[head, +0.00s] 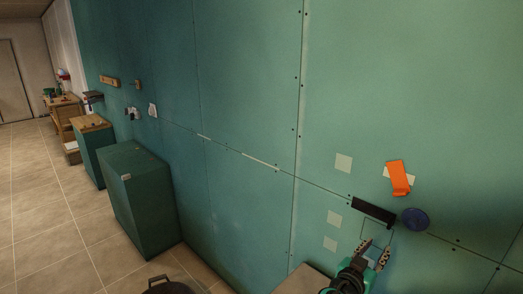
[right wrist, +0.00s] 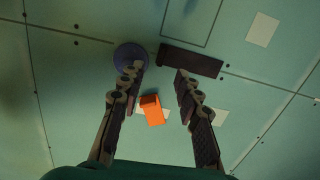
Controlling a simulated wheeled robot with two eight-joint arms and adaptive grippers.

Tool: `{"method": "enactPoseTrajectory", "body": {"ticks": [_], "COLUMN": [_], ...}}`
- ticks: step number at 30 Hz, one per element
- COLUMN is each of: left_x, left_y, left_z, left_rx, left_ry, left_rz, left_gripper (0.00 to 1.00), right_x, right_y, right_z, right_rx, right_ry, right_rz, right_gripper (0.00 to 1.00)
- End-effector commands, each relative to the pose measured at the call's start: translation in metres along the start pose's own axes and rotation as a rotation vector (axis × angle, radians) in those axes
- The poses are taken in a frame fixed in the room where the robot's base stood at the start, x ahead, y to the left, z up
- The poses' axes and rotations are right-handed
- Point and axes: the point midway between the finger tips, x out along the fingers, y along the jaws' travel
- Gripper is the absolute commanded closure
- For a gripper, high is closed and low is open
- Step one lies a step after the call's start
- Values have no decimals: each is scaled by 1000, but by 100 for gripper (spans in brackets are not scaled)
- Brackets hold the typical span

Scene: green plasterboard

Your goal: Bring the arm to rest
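My right gripper (head: 375,255) is at the lower right of the head view, in front of the green plasterboard wall (head: 250,90). Its two fingers are apart with nothing between them, and they also show spread in the right wrist view (right wrist: 160,80). An orange piece (head: 398,178) is on the wall above the gripper; in the right wrist view the orange piece (right wrist: 152,109) shows between the fingers, apart from them. A dark bar (head: 373,211) and a round blue disc (head: 415,219) are on the wall just above the gripper. My left gripper is not in view.
Pale square patches (head: 343,163) dot the wall. Green cabinets (head: 140,200) and a wooden workbench (head: 66,112) stand along the wall to the left. A dark round object (head: 165,286) is at the bottom edge. The tiled floor (head: 45,220) at left is clear.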

Motion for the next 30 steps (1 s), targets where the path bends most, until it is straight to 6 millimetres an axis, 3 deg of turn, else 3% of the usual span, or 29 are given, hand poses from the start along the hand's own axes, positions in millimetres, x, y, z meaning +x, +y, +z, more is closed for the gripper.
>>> {"method": "enactPoseTrajectory", "body": {"ticks": [5, 12, 15, 18, 22, 30], "left_x": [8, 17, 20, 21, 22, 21], "left_y": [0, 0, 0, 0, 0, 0], "left_z": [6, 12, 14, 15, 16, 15], "left_rx": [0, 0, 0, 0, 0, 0], "left_ry": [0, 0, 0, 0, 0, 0], "left_rz": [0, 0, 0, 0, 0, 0], "left_gripper": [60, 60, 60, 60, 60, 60], "right_x": [-40, -146, -187, -216, -234, -236], "right_y": [20, 16, 9, 2, -2, -3], "right_z": [52, 127, 142, 150, 153, 152], "right_rx": [-133, -327, -369, -392, -403, -405], "right_ry": [-296, -676, -748, -781, -793, -793], "right_rz": [-70, -420, -582, -702, -779, -789], "right_gripper": [66, 66, 66, 66, 66, 66]}}
